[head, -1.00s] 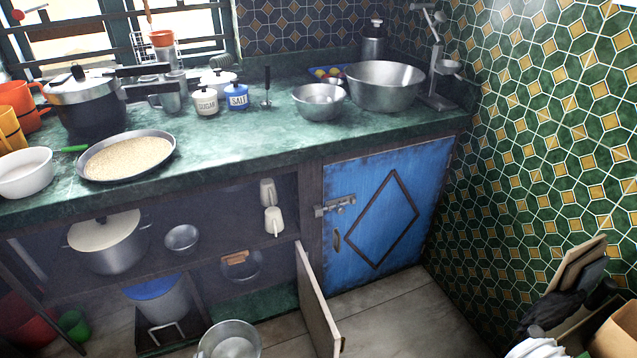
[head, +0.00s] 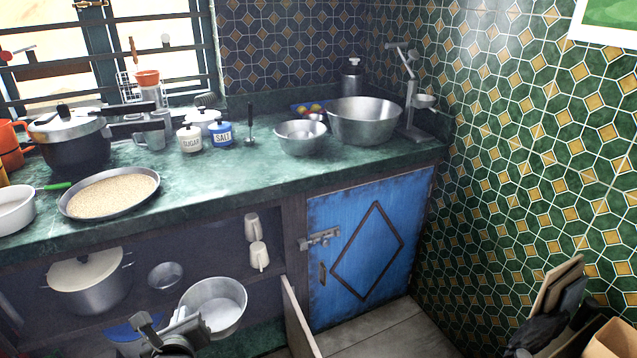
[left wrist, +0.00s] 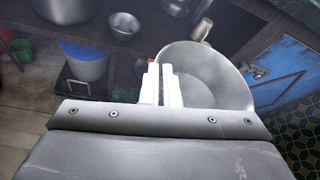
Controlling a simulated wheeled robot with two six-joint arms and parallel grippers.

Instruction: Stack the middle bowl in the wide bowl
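The wide bowl (head: 366,122), a large metal basin, stands upright at the back right of the counter in the head view. A metal bowl (head: 215,308), which I take for the middle bowl by its size, is in front of the lower shelves, below counter height. My left gripper (head: 188,322) is at its near left rim. In the left wrist view, the two white fingers (left wrist: 161,84) are close together on the rim of that bowl (left wrist: 212,75), hiding part of it. My right gripper does not show.
A smaller metal bowl (head: 300,136) stands left of the wide bowl, with a metal stand (head: 412,105) at its right. A pan of grain (head: 108,192) and jars (head: 190,139) occupy the counter's left. An open cabinet door (head: 299,322) stands right of the held bowl.

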